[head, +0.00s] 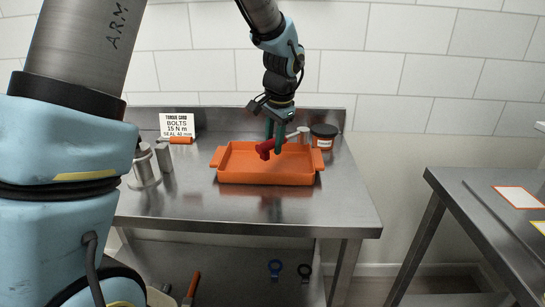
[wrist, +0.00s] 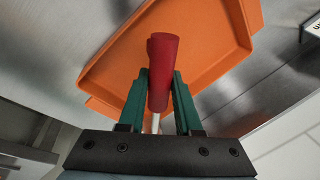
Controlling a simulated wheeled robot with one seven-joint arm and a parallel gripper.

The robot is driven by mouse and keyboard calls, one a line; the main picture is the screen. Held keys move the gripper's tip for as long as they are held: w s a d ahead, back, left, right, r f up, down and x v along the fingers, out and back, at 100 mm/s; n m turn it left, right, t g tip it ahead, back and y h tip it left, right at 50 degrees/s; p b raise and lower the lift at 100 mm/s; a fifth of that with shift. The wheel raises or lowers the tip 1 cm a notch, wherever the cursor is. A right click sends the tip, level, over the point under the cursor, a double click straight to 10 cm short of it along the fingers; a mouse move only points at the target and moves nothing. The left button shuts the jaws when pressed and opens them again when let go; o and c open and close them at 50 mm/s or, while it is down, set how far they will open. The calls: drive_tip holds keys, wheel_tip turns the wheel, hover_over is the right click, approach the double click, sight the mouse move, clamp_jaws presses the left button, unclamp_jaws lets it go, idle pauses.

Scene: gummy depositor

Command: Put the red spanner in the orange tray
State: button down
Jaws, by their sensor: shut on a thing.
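The red spanner (head: 265,149) has a red handle and a pale metal shaft. In the wrist view its red handle (wrist: 162,60) points away from my gripper, between the fingers. My gripper (head: 274,140) has green fingers and is shut on the spanner. It holds the spanner above the orange tray (head: 267,177), which sits on the steel bench. In the wrist view the tray (wrist: 110,72) lies beneath the spanner. Whether the spanner touches the tray is hard to tell, but it appears held above the tray floor.
A torque card (head: 178,125) stands at the bench's back left. Metal cylinders (head: 145,167) stand at the left. A dark-lidded jar (head: 324,136) stands behind the tray's right side. The steel bench (head: 260,208) is clear in front. Another table (head: 490,210) is at right.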

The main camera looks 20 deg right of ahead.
drive_tip(key=shift+s+p+x, duration=0.15)
drive_tip(key=shift+s+x, duration=0.05)
drive_tip(key=shift+x, duration=0.65)
drive_tip(key=shift+s+p+x, duration=0.15)
drive_tip(key=shift+s+x, duration=0.05)
drive_tip(key=shift+x, duration=0.65)
drive_tip(key=shift+s+p+x, duration=0.15)
drive_tip(key=shift+s+x, duration=0.05)
drive_tip(key=shift+x, duration=0.6)
drive_tip(key=shift+f, duration=0.2)
drive_tip(key=shift+f, duration=0.15)
drive_tip(key=c, duration=0.6)
unclamp_jaws()
